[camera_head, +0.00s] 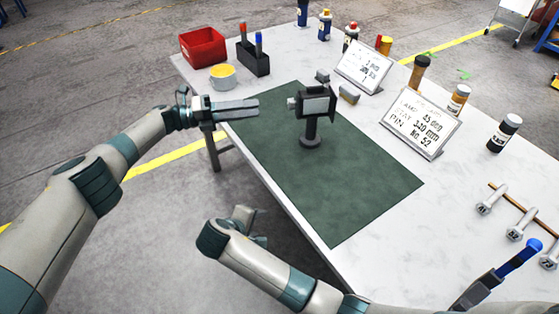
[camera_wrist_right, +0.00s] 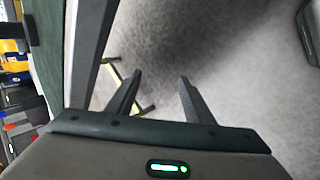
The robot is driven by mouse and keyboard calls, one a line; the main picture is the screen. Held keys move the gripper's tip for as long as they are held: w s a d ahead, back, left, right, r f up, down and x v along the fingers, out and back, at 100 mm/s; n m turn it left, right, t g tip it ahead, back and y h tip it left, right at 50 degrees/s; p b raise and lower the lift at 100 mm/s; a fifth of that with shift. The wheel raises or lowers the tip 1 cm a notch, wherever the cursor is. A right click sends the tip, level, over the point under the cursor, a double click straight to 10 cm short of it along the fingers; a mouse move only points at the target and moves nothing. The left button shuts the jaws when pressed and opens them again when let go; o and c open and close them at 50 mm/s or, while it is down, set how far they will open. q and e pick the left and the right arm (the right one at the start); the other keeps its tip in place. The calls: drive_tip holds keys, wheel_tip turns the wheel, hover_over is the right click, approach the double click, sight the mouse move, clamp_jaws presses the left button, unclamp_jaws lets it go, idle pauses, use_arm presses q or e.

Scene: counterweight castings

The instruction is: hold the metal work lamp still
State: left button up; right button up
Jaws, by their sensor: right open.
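The metal work lamp (camera_head: 316,105), a dark boxy head with a pale face on a short post and round foot, stands upright on the green mat (camera_head: 350,185). My left gripper (camera_head: 259,107) is left of the lamp, with its fingers pointing towards it and a gap between them and the lamp. Its fingers look close together; whether they are shut is unclear. My right gripper (camera_head: 246,216) is low, beyond the table's near edge and partly hidden by its own arm. In the right wrist view its fingers (camera_wrist_right: 158,78) are apart and empty above the floor.
A red bin (camera_head: 203,47), a yellow-and-white pot (camera_head: 222,76) and a black holder (camera_head: 253,60) stand at the back left. Two sign boards (camera_head: 420,123) and several bottles stand right of the mat. Dumbbell-like weights (camera_head: 492,199) lie at the right. The mat's front is clear.

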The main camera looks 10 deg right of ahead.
sight(309, 128)
drive_tip(key=w+r+n+t+h, duration=0.1)
drive_tip(key=w+r+n+t, duration=0.2)
drive_tip(key=r, duration=0.5)
drive_tip(key=w+r+n+t+h, duration=0.1)
drive_tip(key=w+r+n+t, duration=0.15)
drive_tip(key=w+r, duration=0.4)
drive_tip(key=d+n+h, duration=0.1)
drive_tip(key=d+n, duration=0.1)
drive_tip(key=d+r+n+h, duration=0.1)
drive_tip(key=d+n, duration=0.1)
drive_tip(key=d+n+t+h, duration=0.1)
drive_tip(key=d+n+h, duration=0.1)
drive_tip(key=n, duration=0.1)
drive_tip(key=shift+w+d+r, duration=0.15)
drive_tip(key=shift+r, duration=0.1)
drive_tip(key=d+n+h, duration=0.1)
drive_tip(key=n, duration=0.1)
drive_tip(key=d+n, duration=0.1)
drive_tip(key=n, duration=0.1)
drive_tip(key=shift+d+h, duration=0.2)
drive_tip(key=shift+h, duration=0.2)
drive_tip(key=shift+d, duration=0.1)
drive_tip(key=x, duration=1.7)
drive_tip(key=shift+w, duration=0.1)
